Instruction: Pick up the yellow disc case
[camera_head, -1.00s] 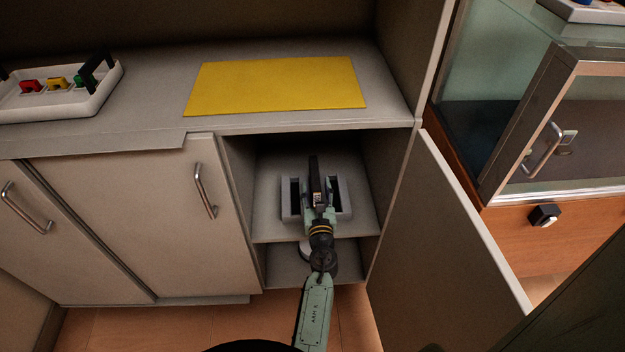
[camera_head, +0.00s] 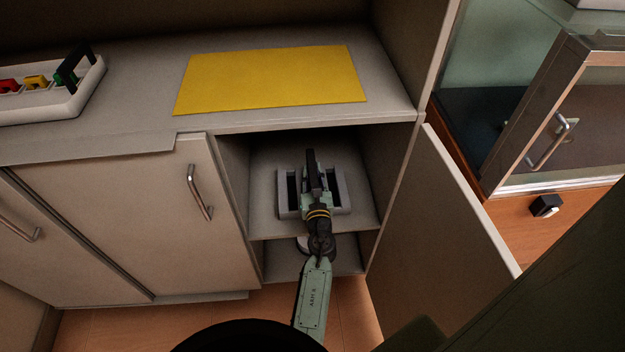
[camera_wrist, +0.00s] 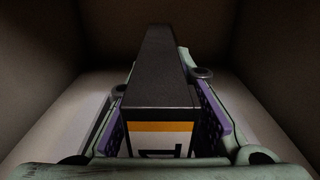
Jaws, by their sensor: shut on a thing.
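The disc case is a dark, narrow upright block (camera_head: 312,165) in the open cabinet compartment. In the wrist view the case (camera_wrist: 158,75) shows a dark top and a near end with a yellow-orange band above a white label. It stands in the middle of a grey slotted holder (camera_head: 341,190). My gripper (camera_head: 316,194) reaches in from the front and is shut on the case. Its purple-lined fingers (camera_wrist: 160,118) lie along both sides of the case. The case's lower part is hidden, so I cannot tell whether it is clear of the holder.
Compartment walls stand close on both sides, with a counter above bearing a yellow mat (camera_head: 270,80). The cabinet door (camera_head: 465,215) stands open at right. A white tray (camera_head: 60,103) holds coloured pieces at left. A glass display case (camera_head: 550,110) stands at far right.

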